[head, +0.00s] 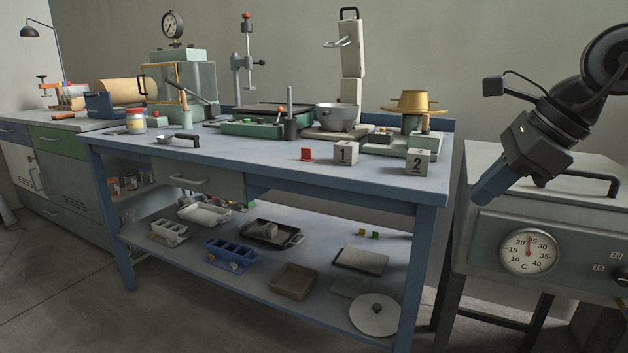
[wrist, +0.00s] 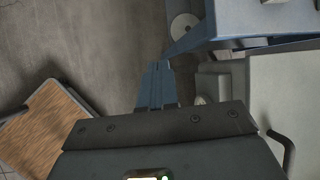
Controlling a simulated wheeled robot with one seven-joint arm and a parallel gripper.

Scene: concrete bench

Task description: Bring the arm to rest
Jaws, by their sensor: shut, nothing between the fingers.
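My gripper (head: 488,190) is at the right of the head view, with its blue fingers together and nothing between them. It points down and to the left, in front of the grey box with a dial (head: 528,251). It is to the right of the blue bench (head: 290,166) and apart from it. In the wrist view the shut blue fingers (wrist: 156,85) point toward the floor and the bench's corner. My arm is folded up at the right edge of the head view, partly out of frame.
The bench top holds two numbered cubes (head: 345,152), a red block (head: 307,154), a metal pot (head: 338,117) and several lab devices. Its lower shelf holds trays and a white disc (head: 375,314). A wooden-topped piece (wrist: 45,130) stands at left in the wrist view. Floor (head: 60,290) lies open in front.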

